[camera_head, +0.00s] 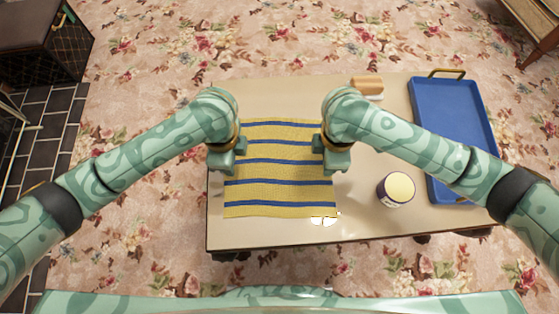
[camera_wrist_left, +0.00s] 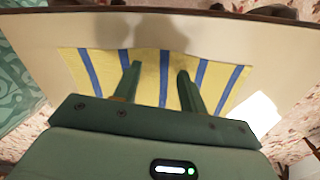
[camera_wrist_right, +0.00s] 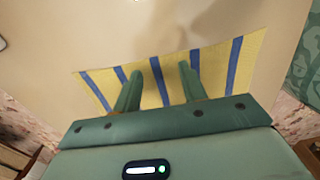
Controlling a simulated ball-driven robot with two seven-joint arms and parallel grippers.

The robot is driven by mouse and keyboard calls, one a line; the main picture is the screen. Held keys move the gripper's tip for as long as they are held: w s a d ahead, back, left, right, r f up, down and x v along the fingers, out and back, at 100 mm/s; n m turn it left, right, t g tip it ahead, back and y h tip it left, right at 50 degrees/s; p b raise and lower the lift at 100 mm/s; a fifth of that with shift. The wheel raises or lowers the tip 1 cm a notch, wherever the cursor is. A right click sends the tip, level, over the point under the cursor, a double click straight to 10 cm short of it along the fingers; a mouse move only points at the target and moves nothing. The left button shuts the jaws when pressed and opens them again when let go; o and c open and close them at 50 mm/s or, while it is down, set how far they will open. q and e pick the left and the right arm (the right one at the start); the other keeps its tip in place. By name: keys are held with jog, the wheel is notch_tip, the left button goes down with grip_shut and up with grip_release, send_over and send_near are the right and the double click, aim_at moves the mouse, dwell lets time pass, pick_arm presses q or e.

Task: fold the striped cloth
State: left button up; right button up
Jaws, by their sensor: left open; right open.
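The striped cloth (camera_head: 280,180), yellow with blue stripes, lies spread flat on the left part of the table. My left gripper (camera_head: 226,160) is over the cloth's left edge, and my right gripper (camera_head: 331,158) is over its right edge. In the left wrist view the cloth (camera_wrist_left: 146,80) shows between and around two parted, empty fingers (camera_wrist_left: 158,75). In the right wrist view the cloth (camera_wrist_right: 172,72) shows likewise behind parted, empty fingers (camera_wrist_right: 159,75). The cloth's upper corners are partly hidden by my arms. I cannot tell whether the fingertips touch the cloth.
The cream table (camera_head: 300,235) also holds a blue tray (camera_head: 450,110) with a brass handle at right, a round cream-topped jar (camera_head: 396,189), and a tan and white item (camera_head: 367,86) at the back. Bare tabletop lies between cloth and jar.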

pick_arm(q)
jog(key=shift+f, duration=0.35)
pick_arm(e)
jog(key=shift+f, duration=0.35)
pick_arm(q)
jog(key=shift+f, duration=0.2)
jog(key=shift+c, duration=0.2)
pick_arm(e)
jog(key=shift+f, duration=0.2)
jog(key=shift+c, duration=0.2)
pick_arm(q)
jog(key=shift+s, duration=0.1)
grip_shut()
pick_arm(e)
grip_shut()
